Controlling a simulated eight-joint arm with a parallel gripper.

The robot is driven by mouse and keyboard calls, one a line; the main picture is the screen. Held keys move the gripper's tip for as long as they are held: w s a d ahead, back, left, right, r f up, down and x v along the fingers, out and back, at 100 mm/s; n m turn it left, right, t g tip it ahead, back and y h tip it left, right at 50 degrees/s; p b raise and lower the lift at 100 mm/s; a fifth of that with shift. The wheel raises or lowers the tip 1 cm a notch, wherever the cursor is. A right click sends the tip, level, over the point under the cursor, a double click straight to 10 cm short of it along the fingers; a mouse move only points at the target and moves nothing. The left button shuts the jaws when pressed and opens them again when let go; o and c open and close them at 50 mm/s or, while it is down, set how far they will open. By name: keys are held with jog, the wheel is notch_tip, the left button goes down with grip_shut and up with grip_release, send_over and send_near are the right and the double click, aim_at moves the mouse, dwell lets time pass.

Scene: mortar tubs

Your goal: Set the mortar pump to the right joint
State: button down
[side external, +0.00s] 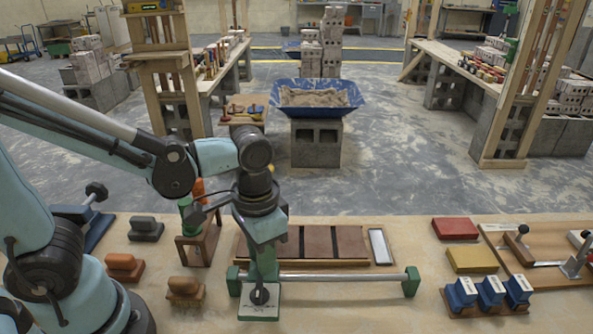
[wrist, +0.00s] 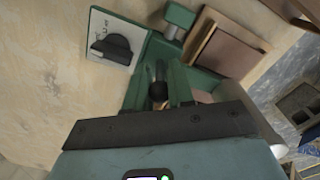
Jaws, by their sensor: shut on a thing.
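The mortar pump (side external: 262,293) appears as a green carriage with a pale plate and dark round knob, at the left end of a grey rail (side external: 335,277). Its plate and knob (wrist: 112,46) show at upper left in the wrist view. My gripper (side external: 262,258) points down over the rail's left end. In the wrist view my gripper (wrist: 158,92) is shut around a dark rounded part, taken to be the pump's grip; the exact contact is partly hidden. Behind the rail, a wooden tray (side external: 310,263) holds brown brick panels with dark joints between them. The right joint (side external: 335,241) lies right of the pump.
Green end posts (side external: 411,282) hold the rail. Blue blocks (side external: 490,291), red and yellow blocks stand to the right; brown-handled tools (side external: 185,289) stand left. The bench between rail and blue blocks is clear.

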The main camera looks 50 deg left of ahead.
jog(key=c, duration=1.3)
grip_release()
notch_tip(320, 180, up, 12)
jog(key=shift+r, duration=0.1)
jog(key=shift+f, duration=6.1)
